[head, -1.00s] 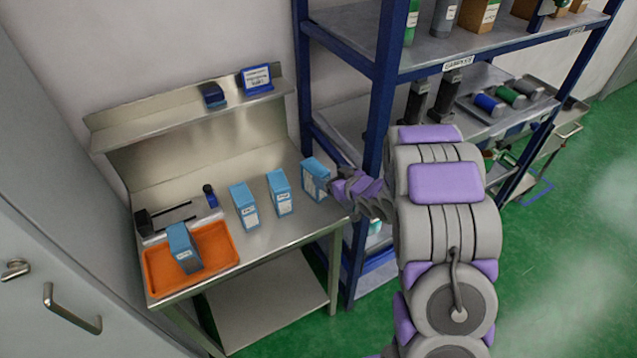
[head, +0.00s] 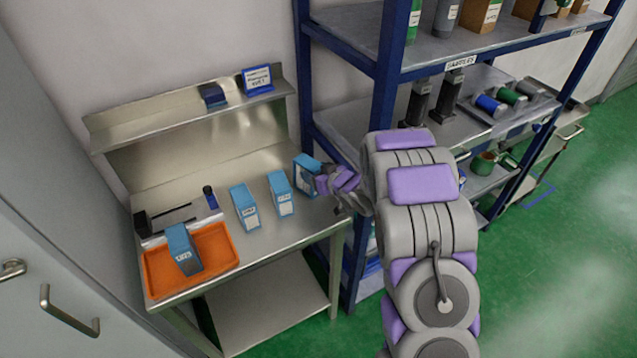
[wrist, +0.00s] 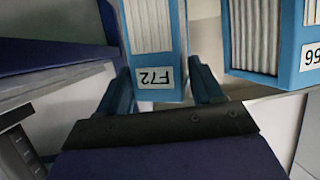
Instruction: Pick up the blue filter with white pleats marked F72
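The blue filter with white pleats marked F72 (wrist: 158,72) fills the upper middle of the wrist view, its label upside down. In the head view it is the rightmost blue filter (head: 306,174), upright at the bench's right end. My gripper (wrist: 163,88) has one finger on each side of its labelled end, very close to it. Whether both fingers press on it I cannot tell. In the head view my gripper (head: 322,184) is at the filter's right side and hides part of it.
A blue filter with a label ending in 56 (wrist: 268,40) stands beside F72. Two more filters (head: 244,207) (head: 280,193) stand left on the metal bench (head: 275,238). Another filter (head: 183,250) is in the orange tray (head: 218,262). A blue-framed shelf (head: 380,95) stands close right.

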